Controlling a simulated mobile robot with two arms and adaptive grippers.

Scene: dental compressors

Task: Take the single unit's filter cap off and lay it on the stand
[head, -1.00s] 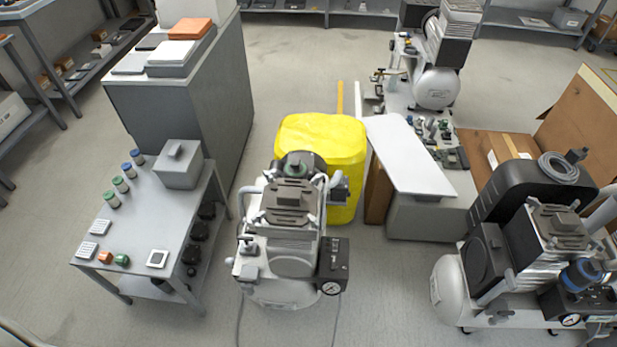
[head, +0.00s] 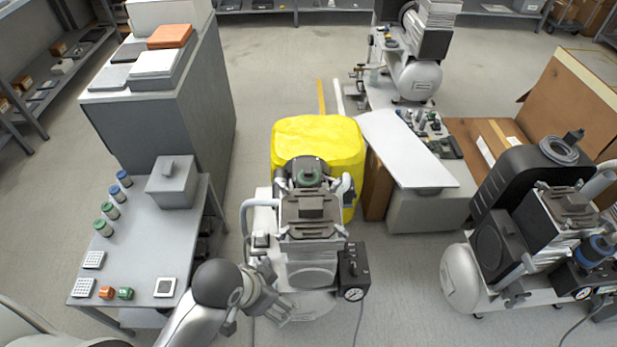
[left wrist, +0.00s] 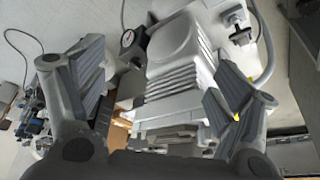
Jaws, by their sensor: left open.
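The compressor in the middle of the head view (head: 305,245) has a dark ribbed head, a white body and a gauge box. A dark round filter part with a green ring, apparently the filter cap (head: 309,174), sits on its far side. My left gripper (head: 272,292) is open and empty, low at the compressor's near left side, apart from the cap. In the left wrist view my gripper's spread fingers (left wrist: 160,72) frame the compressor's white ribbed body (left wrist: 175,80); I cannot make out the cap there. The grey table at left (head: 150,245) may be the stand. My right gripper is not in view.
The table carries a grey box (head: 172,183), several green- and blue-capped jars (head: 106,210) and small parts. Another compressor with a blue-ringed filter (head: 597,249) is at right.

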